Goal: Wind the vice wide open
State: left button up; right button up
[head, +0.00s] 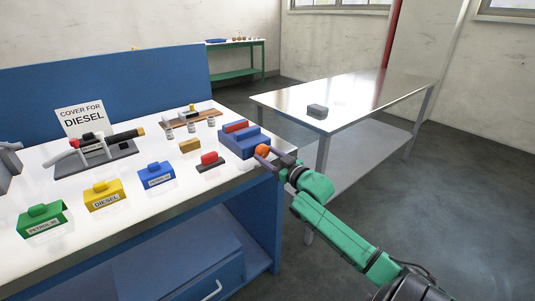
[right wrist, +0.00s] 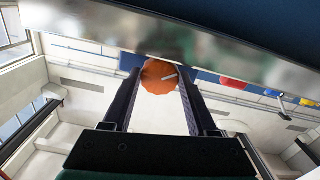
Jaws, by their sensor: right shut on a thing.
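The blue vice (head: 243,146) stands at the right front corner of the white bench, with a red bar (head: 236,127) between its blue blocks. Its orange round knob (head: 262,150) faces the bench's right edge. My right gripper (head: 267,155) reaches in from the right and is shut on this knob. In the right wrist view the orange knob (right wrist: 158,77), with a pale mark on its face, sits between the two dark fingers of the right gripper (right wrist: 158,82). How wide the vice's jaws stand is hard to tell. My left gripper is not in view.
The bench also holds green (head: 42,220), yellow (head: 104,196) and blue (head: 156,175) labelled covers, a red-topped block (head: 209,160), a dispenser nozzle on a grey base (head: 100,158) and a sign (head: 80,117). A metal table (head: 350,92) with a grey block (head: 317,111) stands right, across a floor gap.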

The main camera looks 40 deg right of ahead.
jog(key=shift+n+p, duration=0.5)
jog(key=shift+n, duration=1.1)
jog(key=o, duration=1.4)
